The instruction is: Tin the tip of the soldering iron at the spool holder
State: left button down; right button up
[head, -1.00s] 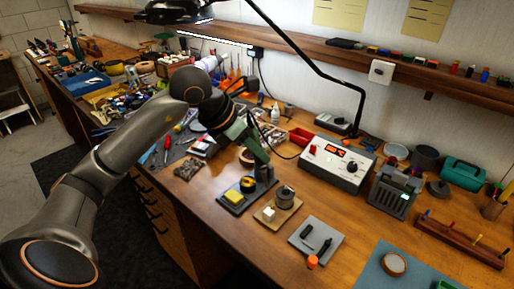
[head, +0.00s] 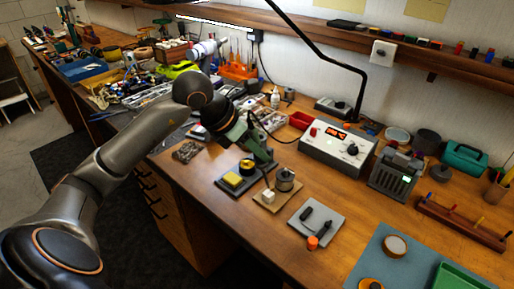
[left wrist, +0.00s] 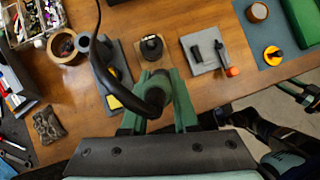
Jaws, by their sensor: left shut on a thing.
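My left gripper (head: 264,158) is shut on the black handle of the soldering iron (left wrist: 157,97), which sits between its green fingers in the left wrist view. The iron's dark cord arches up from it. Its tip is hidden. The spool holder, a wooden base (head: 266,204) with a metallic spool (head: 284,180) and a pale block, stands just right of and below the gripper in the head view. In the left wrist view the spool (left wrist: 152,47) shows beyond the fingers. Part of my right gripper (left wrist: 300,93) seems to show at the right edge there; its jaws are unclear.
A dark iron stand with a yellow sponge (head: 233,180) is left of the spool holder. A grey pad (head: 325,229) with black tools and an orange-capped item (head: 312,243) is to the right. The soldering station (head: 338,147) stands behind. Bare wood lies between the pads.

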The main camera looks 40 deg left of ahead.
pick_arm(q)
jog(key=shift+f+b, duration=1.1)
jog(key=shift+b, duration=0.2)
dwell(2.9)
jog(key=shift+f, duration=0.1)
dwell(1.4)
jog(key=shift+b, duration=0.4)
dwell(1.7)
